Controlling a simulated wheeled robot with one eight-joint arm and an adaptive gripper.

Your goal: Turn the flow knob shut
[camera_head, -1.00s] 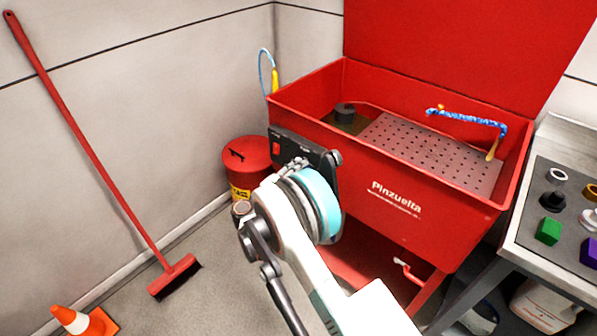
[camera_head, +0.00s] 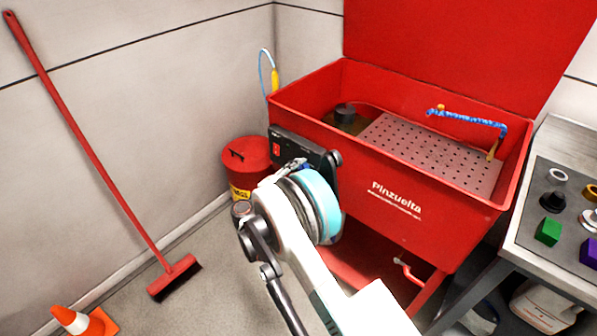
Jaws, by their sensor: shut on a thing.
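The red parts washer (camera_head: 415,195) stands at the back with its lid up. A black control box (camera_head: 290,142) with a red switch (camera_head: 276,149) is on its front left corner. My gripper (camera_head: 296,166) is at the lower front of this box, shut on the flow knob. The knob itself is hidden behind the gripper and my wrist, so its angle cannot be seen. A dark rounded part (camera_head: 335,158) shows at the box's right end.
A red bin (camera_head: 246,160) stands left of the washer. A red broom (camera_head: 100,160) leans on the wall, with an orange cone (camera_head: 84,321) near it. A metal bench (camera_head: 525,225) with small parts is at the right.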

